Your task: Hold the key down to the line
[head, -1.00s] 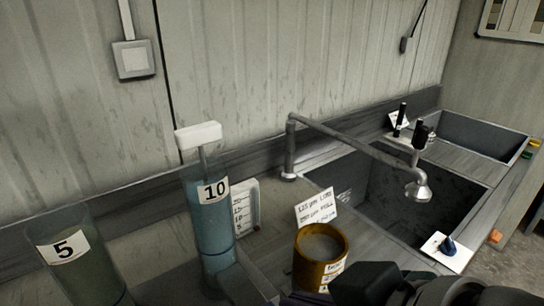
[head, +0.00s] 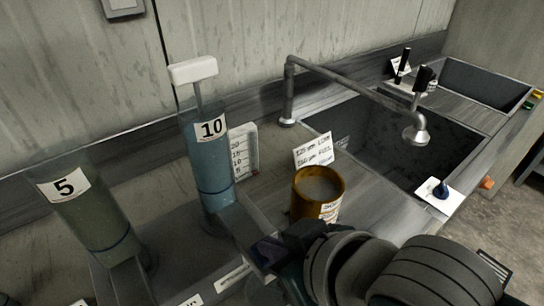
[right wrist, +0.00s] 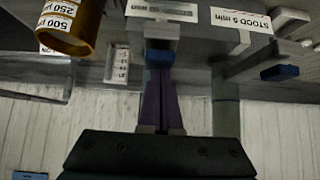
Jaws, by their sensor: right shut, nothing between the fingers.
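A clear cylinder marked 10 (head: 205,165) holds bluish liquid, with a dark blue line around its lower part and a white block on a rod above it. A grey bar, seemingly its key (right wrist: 155,30), shows at my fingertips in the right wrist view. My right gripper (head: 268,250) is shut and empty in front of this cylinder; it also shows in the right wrist view (right wrist: 160,75). Its tips overlap the key's end; I cannot tell if they touch. A second cylinder marked 5 (head: 85,205) stands left. A blue-ended key (right wrist: 280,72) appears at right in the wrist view.
An orange-brown cup (head: 318,205) stands close right of my gripper, with a written card (head: 313,150) behind it. A scale card (head: 243,150) stands by the 10 cylinder. The sink (head: 400,150) and tap (head: 355,90) lie beyond.

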